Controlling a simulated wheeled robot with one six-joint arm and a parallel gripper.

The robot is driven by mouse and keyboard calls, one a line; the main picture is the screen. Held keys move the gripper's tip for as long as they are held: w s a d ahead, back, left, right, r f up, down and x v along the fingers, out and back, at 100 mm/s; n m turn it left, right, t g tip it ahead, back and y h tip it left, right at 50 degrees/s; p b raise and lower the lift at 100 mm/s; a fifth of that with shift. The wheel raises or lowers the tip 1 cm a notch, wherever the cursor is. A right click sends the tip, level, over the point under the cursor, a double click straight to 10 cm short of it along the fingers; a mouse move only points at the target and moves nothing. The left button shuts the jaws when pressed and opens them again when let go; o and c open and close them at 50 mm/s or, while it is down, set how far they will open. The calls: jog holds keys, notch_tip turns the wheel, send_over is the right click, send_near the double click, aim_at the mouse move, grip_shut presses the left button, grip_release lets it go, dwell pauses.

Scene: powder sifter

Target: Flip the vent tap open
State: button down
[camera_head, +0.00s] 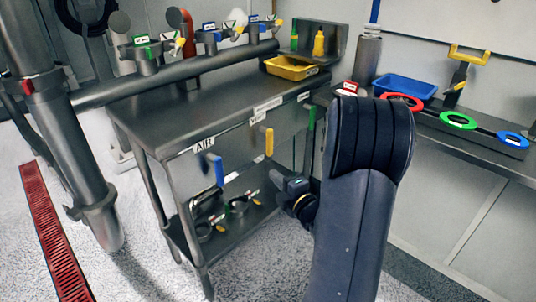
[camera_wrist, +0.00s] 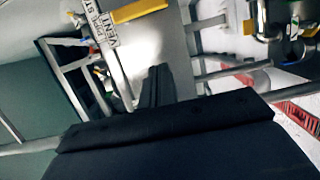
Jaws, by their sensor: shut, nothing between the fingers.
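The yellow lever (camera_head: 269,142) hangs vertically below the front edge of the steel bench. In the wrist view a yellow lever (camera_wrist: 138,11) shows at the top, beside a label reading VENT (camera_wrist: 111,43), so I take it as the vent tap. My gripper (camera_head: 277,180) is below the yellow lever in the head view, apart from it in the picture. In the wrist view the dark fingers of my gripper (camera_wrist: 158,80) are together and empty, with the lever above them in the picture. My arm hides part of the bench's right side.
A blue lever (camera_head: 217,169) hangs by the AIR label (camera_head: 204,145), left of the yellow one. A green lever (camera_head: 311,117) is to the right. The lower shelf (camera_head: 230,232) holds several clamps. A yellow tray (camera_head: 291,69) stands on the bench (camera_head: 180,113). Open floor lies in front.

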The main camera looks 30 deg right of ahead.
aim_at(269, 155)
jog(key=w+d, duration=0.1)
jog(key=w, duration=0.2)
jog(key=w+d, duration=0.1)
jog(key=w, duration=0.7)
jog(key=shift+d, duration=0.4)
jog(key=shift+f+b, duration=0.15)
jog(key=shift+b, duration=0.35)
jog(key=shift+w+b, duration=0.1)
jog(key=shift+b, duration=0.3)
jog(key=shift+d+n, duration=0.1)
jog(key=shift+n, duration=0.2)
